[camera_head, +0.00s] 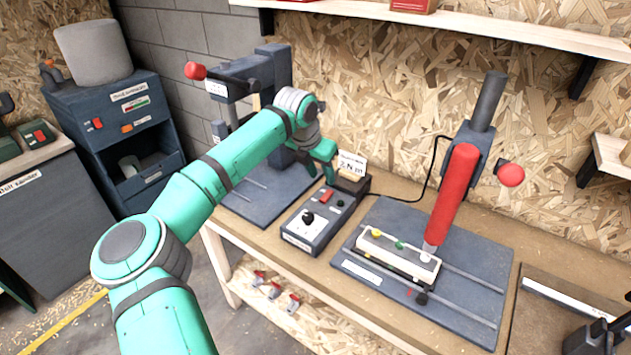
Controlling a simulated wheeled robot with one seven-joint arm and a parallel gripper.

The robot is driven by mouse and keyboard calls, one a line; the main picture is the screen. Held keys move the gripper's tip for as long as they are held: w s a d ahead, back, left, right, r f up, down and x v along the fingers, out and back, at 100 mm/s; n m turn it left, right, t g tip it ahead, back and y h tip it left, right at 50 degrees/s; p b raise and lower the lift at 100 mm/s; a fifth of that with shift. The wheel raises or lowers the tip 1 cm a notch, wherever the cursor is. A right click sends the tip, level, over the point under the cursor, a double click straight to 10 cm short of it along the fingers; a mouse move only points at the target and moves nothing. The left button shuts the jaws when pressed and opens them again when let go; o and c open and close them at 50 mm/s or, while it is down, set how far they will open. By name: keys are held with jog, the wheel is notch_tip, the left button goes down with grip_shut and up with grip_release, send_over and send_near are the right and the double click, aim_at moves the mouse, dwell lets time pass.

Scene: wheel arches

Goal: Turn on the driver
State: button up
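A dark blue control box (311,236) stands on the bench, with a black knob (308,217) on a white dial plate and a red switch (326,195) further back. A small sign reading "2 N m" (352,163) stands at its rear. The red driver (453,195) hangs tilted in a dark stand to the right, its tip over a white fixture (398,257) with coloured buttons. My teal gripper (329,177) is above the back of the control box, near the red switch. Its fingertips are small and partly hidden, so contact and opening are unclear.
A dark press (262,85) with a red-knobbed lever stands behind my arm on the left. A black cable (436,165) runs behind the driver stand. A shelf (480,25) crosses the wall above. Bare bench (352,285) lies in front of the box.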

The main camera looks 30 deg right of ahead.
aim_at(328, 194)
jog(key=x, duration=1)
jog(key=shift+w+f, duration=0.35)
